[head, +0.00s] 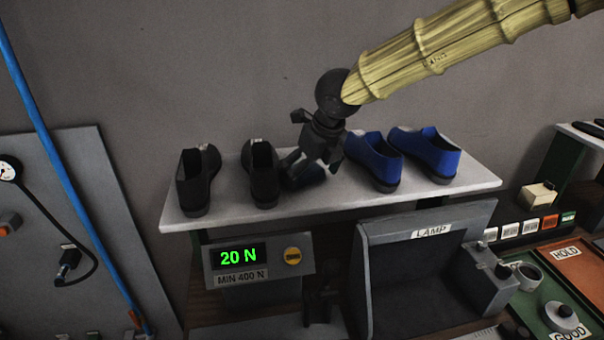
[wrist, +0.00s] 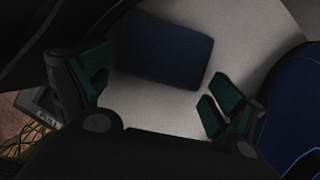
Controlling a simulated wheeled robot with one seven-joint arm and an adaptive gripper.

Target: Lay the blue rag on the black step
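The blue rag (wrist: 165,50) lies flat on the pale shelf in the wrist view, a dark blue rectangle. In the head view only part of the rag (head: 312,174) shows, between the black shoes and the blue shoes, mostly behind my gripper (head: 303,168). My gripper points down over the shelf at the rag. In the wrist view my gripper (wrist: 157,90) has its green-padded fingers wide apart with nothing between them; the rag is beyond the fingertips. I cannot make out a black step for certain in either view.
The white shelf (head: 340,196) holds two black shoes (head: 264,173) left of my gripper and two blue shoes (head: 374,160) to its right. A blue hose (head: 60,160) crosses the left side.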

